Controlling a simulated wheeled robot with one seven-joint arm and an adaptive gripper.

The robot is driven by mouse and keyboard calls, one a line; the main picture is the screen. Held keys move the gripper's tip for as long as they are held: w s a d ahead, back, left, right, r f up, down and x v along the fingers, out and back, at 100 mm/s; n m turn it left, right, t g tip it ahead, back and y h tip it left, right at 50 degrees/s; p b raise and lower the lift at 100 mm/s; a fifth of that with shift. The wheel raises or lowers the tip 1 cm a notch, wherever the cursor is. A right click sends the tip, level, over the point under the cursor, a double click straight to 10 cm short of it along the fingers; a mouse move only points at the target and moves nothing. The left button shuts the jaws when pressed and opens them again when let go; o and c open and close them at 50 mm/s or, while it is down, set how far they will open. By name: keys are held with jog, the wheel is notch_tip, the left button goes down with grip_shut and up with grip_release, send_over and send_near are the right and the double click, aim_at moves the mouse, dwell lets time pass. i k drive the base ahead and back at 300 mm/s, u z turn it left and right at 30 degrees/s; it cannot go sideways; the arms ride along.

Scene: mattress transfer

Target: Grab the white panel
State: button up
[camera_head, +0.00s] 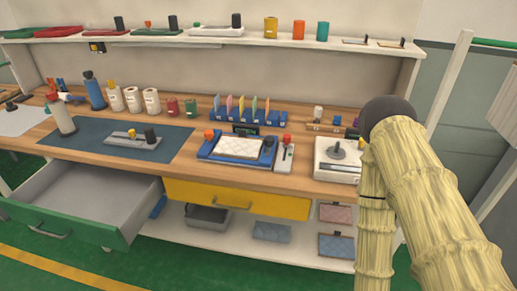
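A white quilted panel (240,147) lies flat in a blue tray-like fixture (211,154) on the wooden workbench, near the middle of the view. It is fully uncovered from above. My arm, with a bamboo-like surface and a dark joint, fills the right side of the view. My gripper is not in view, so its opening and what it holds cannot be seen. No part of my arm touches the white panel in this view.
A white device (336,172) and a small white switch box (285,158) stand right of the fixture. A blue rack (245,117) stands behind it. A green-fronted drawer (75,225) is open at left; a yellow drawer (237,198) is below the fixture. Other quilted panels (335,245) are underneath.

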aim_at(241, 146)
jog(key=z, duration=0.65)
jog(key=i, duration=0.65)
jog(key=u, duration=0.65)
